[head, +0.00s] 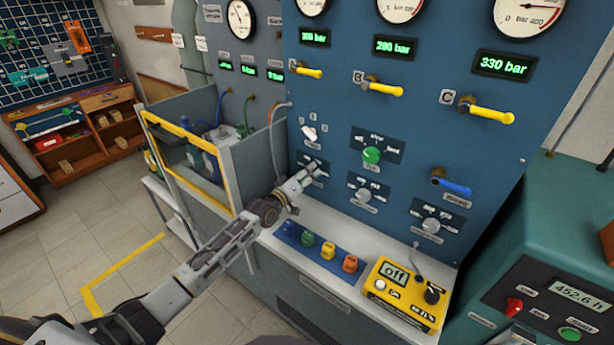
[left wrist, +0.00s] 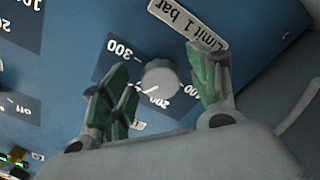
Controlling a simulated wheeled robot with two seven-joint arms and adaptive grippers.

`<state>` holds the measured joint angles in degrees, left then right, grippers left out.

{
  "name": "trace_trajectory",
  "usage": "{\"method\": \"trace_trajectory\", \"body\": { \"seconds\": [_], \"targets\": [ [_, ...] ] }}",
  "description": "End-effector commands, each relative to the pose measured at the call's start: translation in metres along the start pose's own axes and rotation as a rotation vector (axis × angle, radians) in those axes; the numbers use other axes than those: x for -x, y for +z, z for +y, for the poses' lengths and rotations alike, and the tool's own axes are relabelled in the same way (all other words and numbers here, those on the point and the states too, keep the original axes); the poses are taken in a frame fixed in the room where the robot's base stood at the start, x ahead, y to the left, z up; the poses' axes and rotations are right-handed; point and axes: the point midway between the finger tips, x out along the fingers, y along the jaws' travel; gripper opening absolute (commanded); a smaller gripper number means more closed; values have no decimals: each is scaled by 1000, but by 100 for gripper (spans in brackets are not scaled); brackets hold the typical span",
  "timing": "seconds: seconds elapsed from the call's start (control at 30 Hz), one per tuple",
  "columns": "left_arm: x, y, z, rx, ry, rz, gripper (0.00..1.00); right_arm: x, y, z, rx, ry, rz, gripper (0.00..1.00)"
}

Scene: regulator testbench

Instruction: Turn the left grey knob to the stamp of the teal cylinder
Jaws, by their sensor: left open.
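The left grey knob (left wrist: 161,78) sits on a dark scale plate marked 100, 200 and 300, beside a "Limit 1 bar" label. The wrist picture is upside down. The knob's white pointer line is towards the 200 side; its exact setting is unclear. My left gripper (left wrist: 166,88) is open, with its green-padded fingers on either side of the knob; contact cannot be told. In the head view my left gripper (head: 312,170) hides most of this knob. A green-teal piece (head: 308,239) stands in the blue tray; whether it is the teal cylinder, and its stamp, cannot be told.
Two more grey knobs (head: 363,195) (head: 431,225) are on the panel to the right. Yellow levers (head: 385,88) are above and a blue lever (head: 453,186) is at the right. The tray (head: 335,269) and a yellow box (head: 402,310) stand on the ledge below.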

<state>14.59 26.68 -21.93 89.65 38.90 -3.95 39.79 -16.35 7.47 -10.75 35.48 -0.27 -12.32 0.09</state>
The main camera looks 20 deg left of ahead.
Motion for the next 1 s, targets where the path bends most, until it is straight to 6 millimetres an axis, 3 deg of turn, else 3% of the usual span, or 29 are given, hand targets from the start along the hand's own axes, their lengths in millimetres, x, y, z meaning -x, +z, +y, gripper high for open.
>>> {"method": "trace_trajectory", "body": {
  "seconds": [0.47, 1.0],
  "targets": [
    [9, 0, 0, 0, 0, 1, 60, 0, -4, 0, 0, 0, 4, 0],
    [50, 0, 0, 0, 0, 0, 60, 0, -4, 1, 0, 1, 4, 0]
  ]
}}
